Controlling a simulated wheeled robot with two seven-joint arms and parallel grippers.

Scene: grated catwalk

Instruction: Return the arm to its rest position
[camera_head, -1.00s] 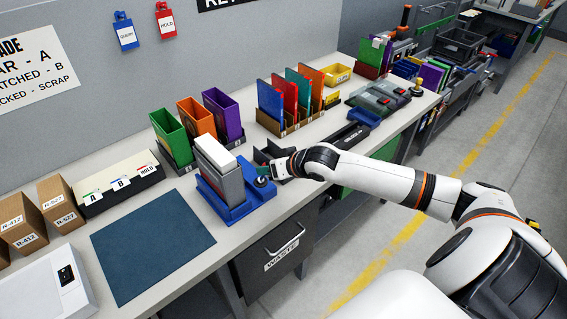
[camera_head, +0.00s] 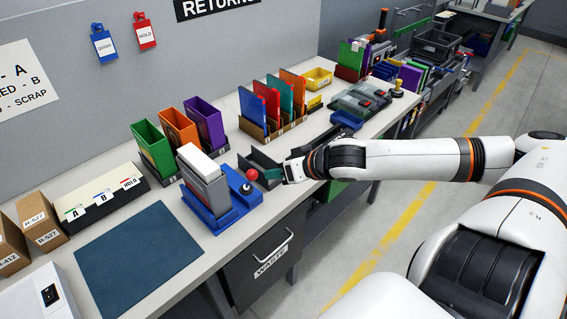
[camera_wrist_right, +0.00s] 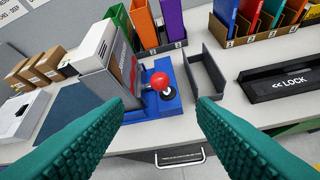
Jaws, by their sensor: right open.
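My right gripper (camera_head: 276,173) reaches in from the right over the bench front. In the right wrist view its two teal ribbed fingers (camera_wrist_right: 162,106) are spread apart with nothing between their tips. The knob (camera_head: 252,174) is just left of the gripper in the head view, clear of the fingers. My left gripper is not in view.
A dark open tray (camera_wrist_right: 207,70) lies right of the fixture, close to the gripper. Green, orange and purple bins (camera_head: 178,127) and a row of coloured folders (camera_head: 273,98) stand behind. A waste drawer (camera_head: 263,262) is below the front edge. The aisle floor on the right is clear.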

